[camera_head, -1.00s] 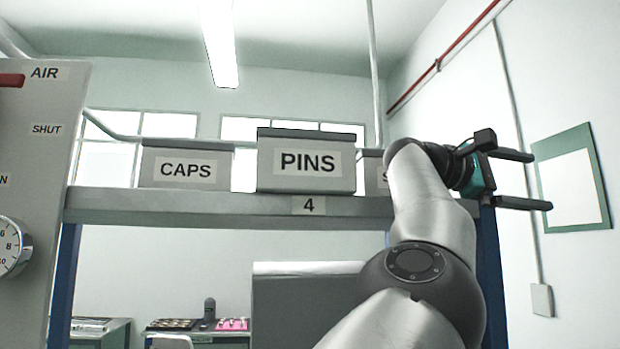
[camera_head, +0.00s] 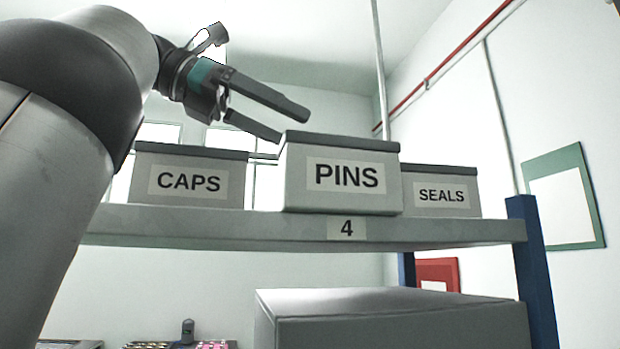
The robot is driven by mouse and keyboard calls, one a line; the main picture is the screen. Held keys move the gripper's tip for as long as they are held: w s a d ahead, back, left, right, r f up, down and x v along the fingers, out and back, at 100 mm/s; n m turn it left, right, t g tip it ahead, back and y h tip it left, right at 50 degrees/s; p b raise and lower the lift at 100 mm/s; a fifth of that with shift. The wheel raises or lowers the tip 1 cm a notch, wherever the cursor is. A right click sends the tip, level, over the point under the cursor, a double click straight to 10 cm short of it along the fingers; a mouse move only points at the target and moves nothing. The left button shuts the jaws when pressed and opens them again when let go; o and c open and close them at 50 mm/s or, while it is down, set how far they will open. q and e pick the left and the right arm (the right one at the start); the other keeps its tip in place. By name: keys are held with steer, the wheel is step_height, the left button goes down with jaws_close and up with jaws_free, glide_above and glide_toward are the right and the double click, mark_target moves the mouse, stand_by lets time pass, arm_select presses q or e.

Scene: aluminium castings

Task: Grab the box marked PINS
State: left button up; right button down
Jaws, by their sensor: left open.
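The box marked PINS (camera_head: 343,188) is a grey box with a dark lid and a white label. It stands upright on a high shelf (camera_head: 280,229), at its front edge, between two other boxes. My left gripper (camera_head: 293,126) is open and empty. Its two dark fingers point right and down, with the tips just above the left end of the PINS lid in the picture. I see no contact, and the depth between fingers and box is hard to tell. My right gripper is not in view.
The box marked CAPS (camera_head: 189,181) stands left of PINS and the box marked SEALS (camera_head: 441,194) right, both close by and set further back. A blue post (camera_head: 533,270) carries the shelf's right end. A large grey box (camera_head: 400,318) is below. Space above the boxes is free.

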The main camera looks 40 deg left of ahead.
mark_target(333, 150)
arm_select(q)
steer(key=x, duration=0.3)
steer(key=shift+r, duration=0.1)
steer(key=x, duration=0.5)
steer(key=shift+s+a, duration=0.1)
steer(key=shift+s, duration=0.05)
steer(key=shift+c, duration=0.5)
jaws_close()
